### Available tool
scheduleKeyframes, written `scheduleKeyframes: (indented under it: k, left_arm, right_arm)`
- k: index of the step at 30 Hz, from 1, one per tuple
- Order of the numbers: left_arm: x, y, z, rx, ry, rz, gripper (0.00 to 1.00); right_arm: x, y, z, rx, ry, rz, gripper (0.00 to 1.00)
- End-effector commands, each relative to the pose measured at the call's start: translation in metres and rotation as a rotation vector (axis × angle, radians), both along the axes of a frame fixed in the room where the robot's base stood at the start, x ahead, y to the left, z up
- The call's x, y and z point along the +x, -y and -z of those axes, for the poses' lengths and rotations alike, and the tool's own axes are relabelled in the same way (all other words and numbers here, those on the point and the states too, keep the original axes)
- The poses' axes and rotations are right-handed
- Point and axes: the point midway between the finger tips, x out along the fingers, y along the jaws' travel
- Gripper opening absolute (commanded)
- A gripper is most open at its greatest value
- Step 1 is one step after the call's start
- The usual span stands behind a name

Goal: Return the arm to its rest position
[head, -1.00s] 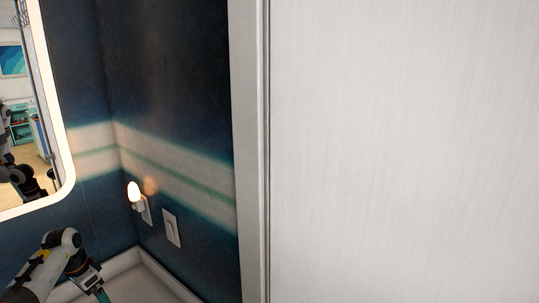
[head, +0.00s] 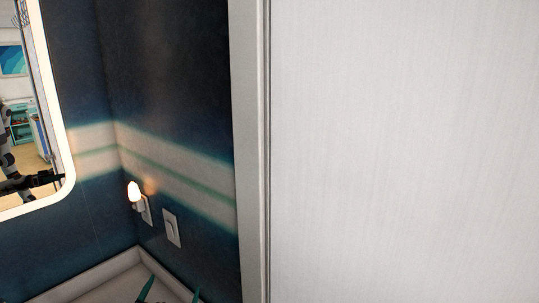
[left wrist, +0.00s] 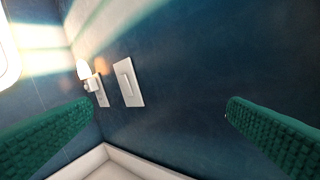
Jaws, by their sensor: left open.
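My left gripper (head: 170,291) shows only its green fingertips at the bottom edge of the head view. In the left wrist view its two green padded fingers (left wrist: 150,124) stand wide apart with nothing between them. They face the dark blue wall, above a white ledge. The rest of my left arm is out of the head view, apart from a dark arm reflected in the mirror (head: 66,150). My right gripper is not in view.
A lit night light (head: 134,192) is plugged into the wall beside a white switch plate (head: 171,228). A white-rimmed ledge (head: 100,277) runs along the wall's foot. A large white panel (head: 400,150) fills the right side.

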Motion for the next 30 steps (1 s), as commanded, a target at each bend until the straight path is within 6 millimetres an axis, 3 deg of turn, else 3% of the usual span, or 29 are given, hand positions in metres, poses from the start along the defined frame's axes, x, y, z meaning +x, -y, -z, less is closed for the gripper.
scheduleKeyframes:
  k: [1, 5, 9, 12, 19, 27, 30]
  left_arm:
    - [-0.025, -0.009, 0.013, -0.043, -0.068, -0.096, 0.98]
    - [-0.092, -0.027, 0.054, -0.106, -0.344, -0.29, 0.98]
    - [-0.166, -0.024, 0.092, -0.123, -0.67, -0.345, 0.98]
    - [-0.206, -0.015, 0.105, -0.12, -0.84, -0.325, 0.98]
    - [-0.276, 0.007, 0.117, -0.103, -1.118, -0.223, 0.98]
    - [-0.342, 0.03, 0.113, -0.075, -1.344, -0.063, 0.98]
    - [-0.332, 0.03, 0.144, -0.071, -1.348, -0.071, 0.98]
  right_arm:
    - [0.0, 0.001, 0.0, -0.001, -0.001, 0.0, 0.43]
    - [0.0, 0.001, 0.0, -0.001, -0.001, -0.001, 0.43]
    - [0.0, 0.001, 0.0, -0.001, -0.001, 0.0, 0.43]
    - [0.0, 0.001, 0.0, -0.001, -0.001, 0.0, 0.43]
    - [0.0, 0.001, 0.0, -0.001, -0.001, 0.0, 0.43]
    - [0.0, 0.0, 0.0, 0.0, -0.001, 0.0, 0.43]
    - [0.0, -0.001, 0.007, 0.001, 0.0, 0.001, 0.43]
